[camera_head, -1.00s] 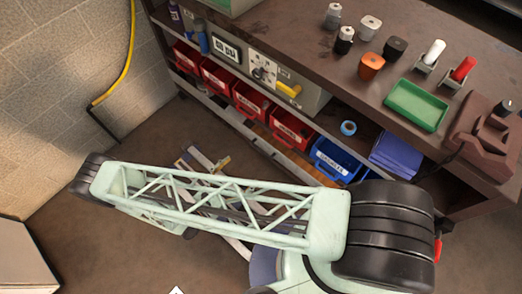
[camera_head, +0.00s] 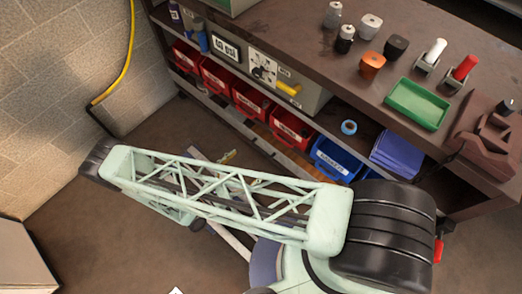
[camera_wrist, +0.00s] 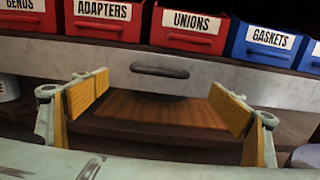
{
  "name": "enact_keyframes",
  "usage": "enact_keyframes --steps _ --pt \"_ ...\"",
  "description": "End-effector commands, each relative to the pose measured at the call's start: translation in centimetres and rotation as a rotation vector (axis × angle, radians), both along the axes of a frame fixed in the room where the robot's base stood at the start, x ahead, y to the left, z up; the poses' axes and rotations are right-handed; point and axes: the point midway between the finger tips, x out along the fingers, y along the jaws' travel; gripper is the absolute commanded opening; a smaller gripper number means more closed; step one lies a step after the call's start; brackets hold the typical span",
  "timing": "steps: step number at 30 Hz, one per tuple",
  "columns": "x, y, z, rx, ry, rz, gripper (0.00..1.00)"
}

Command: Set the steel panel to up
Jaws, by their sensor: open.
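A pale grey steel panel (camera_wrist: 155,68) with a dark oval handle or slot (camera_wrist: 160,71) lies just below the row of bins in the wrist view. In the head view a pale steel strip (camera_head: 297,162) runs along the shelf below the bins. My gripper (camera_wrist: 162,97) is open, its yellow-padded fingers wide apart, with nothing between them. It faces the panel and appears apart from it; the exact gap cannot be told. In the head view my arm hides most of the gripper.
Red bins (camera_wrist: 188,28) and blue bins (camera_wrist: 270,40) stand above the panel. A brown wooden surface (camera_wrist: 150,112) lies below it. A grey box with a yellow handle (camera_head: 288,88) sits on the upper shelf. Bottles and a green tray (camera_head: 416,103) are on the bench.

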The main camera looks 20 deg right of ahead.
Motion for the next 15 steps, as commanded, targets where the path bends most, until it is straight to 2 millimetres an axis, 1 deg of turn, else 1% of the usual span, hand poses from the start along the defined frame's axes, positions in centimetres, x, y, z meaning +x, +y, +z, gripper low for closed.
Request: enact_keyframes --steps 15 --pt "2.1 -3.7 0.0 0.0 0.0 -0.001 0.89"
